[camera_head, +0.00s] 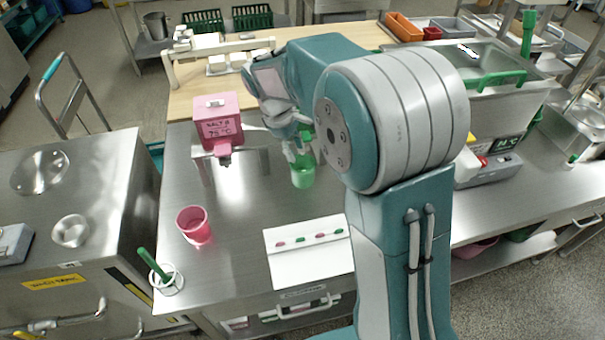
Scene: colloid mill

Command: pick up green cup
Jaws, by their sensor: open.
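The green cup (302,177) stands on the steel counter, right of the pink machine, and is partly hidden by my gripper and arm. My gripper (294,154) is open and sits at the cup's upper left, with its fingers close to the rim. I cannot tell whether the fingers touch the cup or overlap it only in this view. My large arm joint covers the area just right of the cup.
A pink machine (217,122) stands left of my gripper. A pink cup (194,225) is at the counter's left front. A white panel with several coloured buttons (309,252) lies at the front. The counter between the pink cup and green cup is clear.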

